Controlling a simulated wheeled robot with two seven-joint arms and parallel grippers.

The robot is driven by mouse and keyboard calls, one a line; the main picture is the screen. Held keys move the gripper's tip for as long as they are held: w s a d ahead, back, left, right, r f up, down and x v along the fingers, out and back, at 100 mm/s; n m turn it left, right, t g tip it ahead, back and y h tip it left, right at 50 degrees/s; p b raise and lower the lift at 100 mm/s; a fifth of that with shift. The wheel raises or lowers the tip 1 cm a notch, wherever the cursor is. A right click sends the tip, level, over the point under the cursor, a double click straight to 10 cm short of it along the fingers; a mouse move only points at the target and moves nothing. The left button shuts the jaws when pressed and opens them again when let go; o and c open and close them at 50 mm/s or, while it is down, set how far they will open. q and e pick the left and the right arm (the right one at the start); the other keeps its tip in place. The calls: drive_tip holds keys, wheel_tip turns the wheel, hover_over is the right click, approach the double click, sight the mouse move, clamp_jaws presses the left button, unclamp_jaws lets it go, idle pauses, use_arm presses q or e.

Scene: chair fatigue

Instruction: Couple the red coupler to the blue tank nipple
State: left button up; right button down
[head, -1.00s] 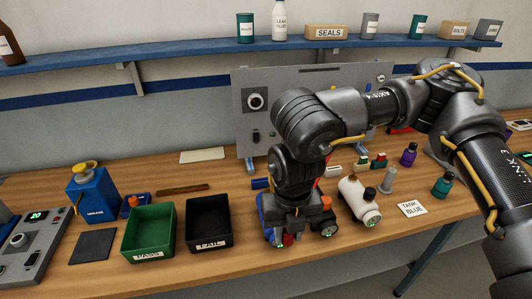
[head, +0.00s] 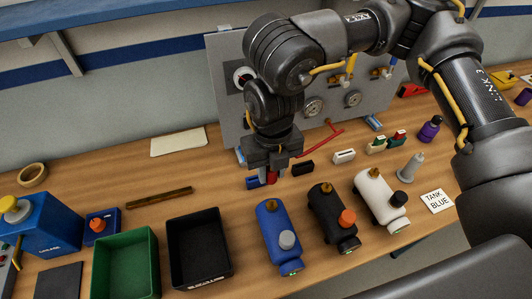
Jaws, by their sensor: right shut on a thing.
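The blue tank (head: 273,238) lies on the bench in the head view, with a grey knob at its near end and a brass nipple (head: 270,206) near its far end. My right gripper (head: 271,170) points down just behind the blue tank. It is shut on the red coupler (head: 271,179), of which only a small red part shows below the fingers. The coupler is apart from the nipple. A red hose (head: 319,143) runs from behind the gripper towards the panel. My left gripper is not in view.
A black tank (head: 325,212) and a white tank (head: 374,192) lie right of the blue one. A black bin (head: 227,262) and a green bin (head: 97,270) stand left. Small blocks, including a black one (head: 302,169), sit behind. A grey panel (head: 225,75) stands at the back.

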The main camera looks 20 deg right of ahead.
sight(272, 202)
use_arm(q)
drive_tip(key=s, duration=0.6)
use_arm(e)
drive_tip(key=shift+s+f+n, duration=0.1)
drive_tip(key=shift+s+n, duration=0.2)
drive_tip(key=shift+s, duration=0.4)
drive_tip(key=shift+s+f+b, duration=0.2)
drive_tip(key=shift+f+b, duration=0.75)
drive_tip(key=shift+b, duration=0.25)
wheel_tip(272, 202, down, 3)
drive_tip(key=shift+w+r+b, duration=0.1)
drive_tip(key=shift+b, duration=1.05)
drive_tip(key=shift+f, duration=0.2)
use_arm(q)
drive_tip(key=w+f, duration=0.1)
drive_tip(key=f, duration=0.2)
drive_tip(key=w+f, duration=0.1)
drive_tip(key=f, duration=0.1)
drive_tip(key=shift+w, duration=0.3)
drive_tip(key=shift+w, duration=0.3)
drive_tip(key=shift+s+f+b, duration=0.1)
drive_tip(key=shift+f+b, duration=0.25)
drive_tip(key=shift+b, duration=0.1)
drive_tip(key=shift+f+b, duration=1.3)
use_arm(e)
drive_tip(key=shift+f, duration=1.45)
